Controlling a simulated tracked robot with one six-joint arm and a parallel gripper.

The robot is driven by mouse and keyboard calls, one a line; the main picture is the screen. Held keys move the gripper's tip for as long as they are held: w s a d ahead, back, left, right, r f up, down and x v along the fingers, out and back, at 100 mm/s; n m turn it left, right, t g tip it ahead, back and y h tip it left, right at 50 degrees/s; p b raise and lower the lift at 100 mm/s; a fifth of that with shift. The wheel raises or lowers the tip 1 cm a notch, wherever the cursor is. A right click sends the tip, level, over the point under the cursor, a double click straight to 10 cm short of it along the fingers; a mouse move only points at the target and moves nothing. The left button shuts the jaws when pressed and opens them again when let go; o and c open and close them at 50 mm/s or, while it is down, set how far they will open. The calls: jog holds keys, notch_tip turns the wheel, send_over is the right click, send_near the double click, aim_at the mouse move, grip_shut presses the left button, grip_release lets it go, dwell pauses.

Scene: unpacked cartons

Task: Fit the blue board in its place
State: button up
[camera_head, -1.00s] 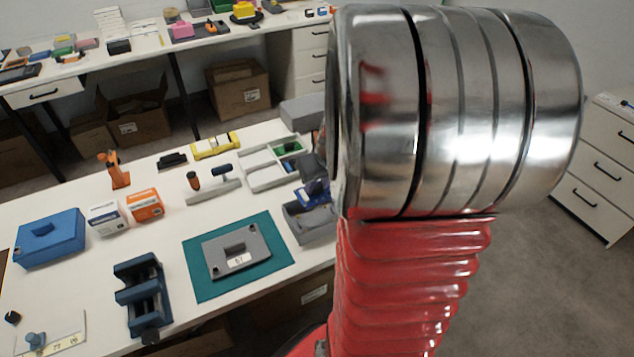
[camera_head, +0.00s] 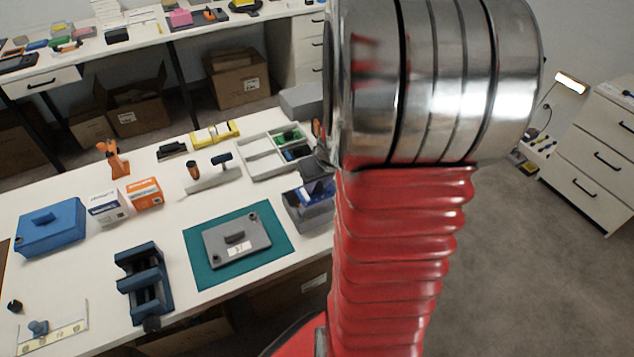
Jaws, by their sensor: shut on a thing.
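A blue piece (camera_head: 318,191), which looks like the blue board, shows at the right end of the bench, at the open top of a grey bin (camera_head: 308,215). My arm covers its right side, so I cannot tell whether it is seated, tilted or held. My gripper is hidden behind the large metal joint of my arm. A small dark edge shows left of that joint, but I cannot tell whether it is part of the gripper.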

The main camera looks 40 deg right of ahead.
aim_at(319, 195)
jog(key=shift+f, duration=3.05)
jog(key=o, duration=1.2)
jog(key=shift+r, duration=0.1)
jog(key=v, duration=1.3)
jog(key=shift+s+r, duration=0.15)
jog(key=shift+s, duration=0.05)
jog(key=shift+a, duration=0.1)
